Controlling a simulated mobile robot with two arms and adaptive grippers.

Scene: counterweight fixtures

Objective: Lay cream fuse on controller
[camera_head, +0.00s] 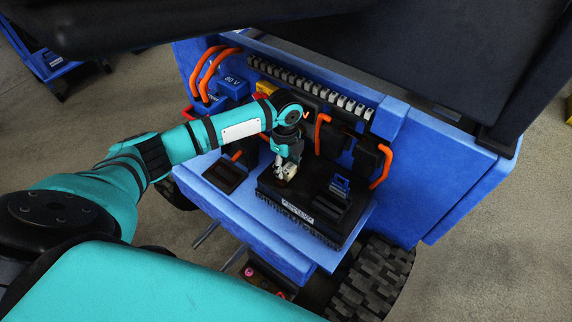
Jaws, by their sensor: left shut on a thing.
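The controller (310,217) is a black, finned block with a white label on its front edge. It sits on the blue shelf of the machine. My left gripper (284,168) points down over the controller's left rear part and is shut on the cream fuse (287,172). The fuse is small in the view, and the fingers hide part of it. I cannot tell whether it touches the controller. My right gripper is not in the picture.
A blue part (340,186) stands on the controller's right side. A dark open tray (224,175) lies left of the controller. Orange cables (381,167) and a row of pale fuses (310,86) line the back. A dark raised cover hangs above.

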